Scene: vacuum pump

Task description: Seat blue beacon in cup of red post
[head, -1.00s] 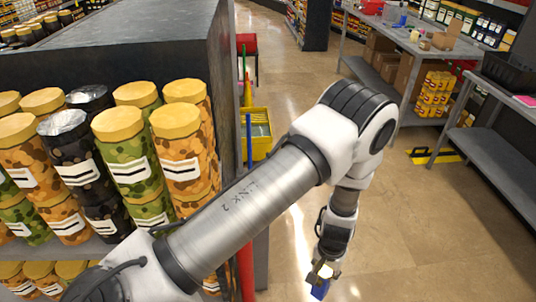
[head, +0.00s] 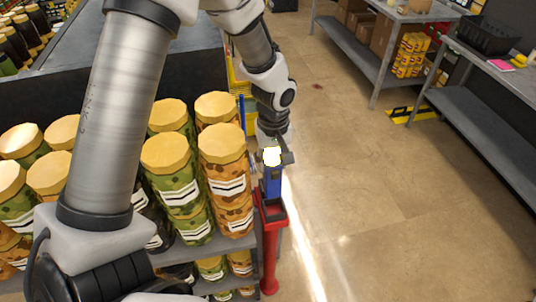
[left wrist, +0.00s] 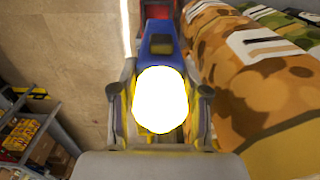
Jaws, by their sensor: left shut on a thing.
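The blue beacon (head: 272,184) has a glowing white top and hangs upright in my left gripper (head: 272,158). The red post (head: 269,255) stands at the end of the shelf, with a dark-mouthed red cup (head: 272,214) at its top. The beacon's lower end is at or just above the cup's mouth; I cannot tell whether it is inside. In the left wrist view the beacon (left wrist: 160,42) sits between the two fingers (left wrist: 160,100), with the red post (left wrist: 157,9) just beyond it. My right gripper is not in view.
A shelf of patterned jars with yellow lids (head: 222,150) stands close to the left of the post and gripper. The floor (head: 370,210) to the right is clear. Grey tables (head: 480,120) with goods stand farther right.

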